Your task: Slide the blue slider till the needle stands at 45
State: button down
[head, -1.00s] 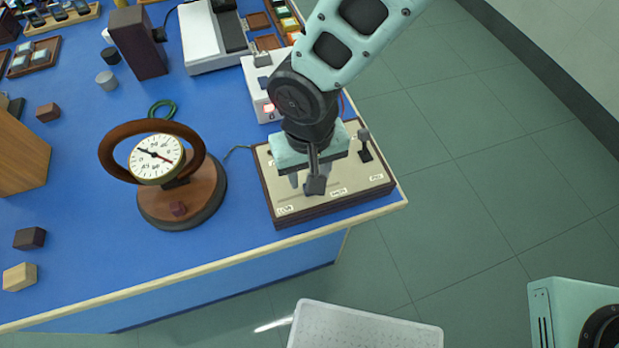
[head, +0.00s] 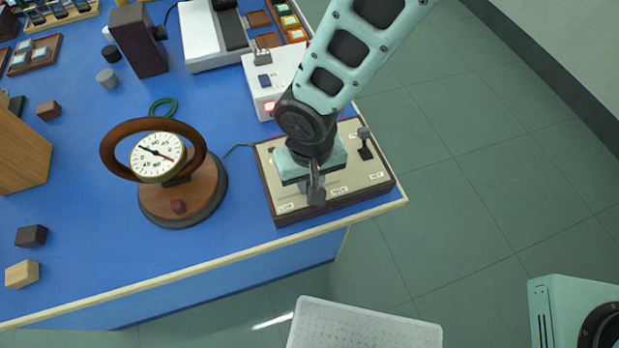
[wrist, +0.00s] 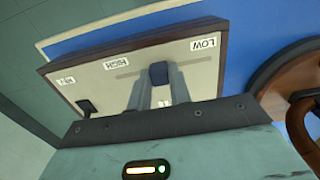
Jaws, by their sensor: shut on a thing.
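The control box (head: 275,212) stands at the front right corner of the blue bench, with a slot and LOW and HIGH labels on its top. My gripper (head: 316,190) is down over the box. In the wrist view my gripper (wrist: 158,90) is shut on the dark blue slider (wrist: 158,72), between the LOW and HIGH labels. My gripper hides the slider in the head view. The round dial (head: 157,157) stands left of the box on a wooden base. Its needle lies slanted, from upper left to lower right; its numbers are too small to read surely.
A black lever (head: 366,150) stands on the box's right part. A white device (head: 260,100) with a red light is behind the box. A green cord loop (head: 163,108) lies behind the dial. Small blocks (head: 30,236) lie at the bench's left front.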

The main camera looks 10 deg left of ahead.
jog(key=shift+w+d, duration=0.2)
jog(key=shift+d, duration=0.15)
jog(key=c, duration=1.3)
grip_release()
notch_tip(320, 180, up, 18)
jog(key=shift+f+b, duration=0.25)
jog(key=shift+b, duration=0.6)
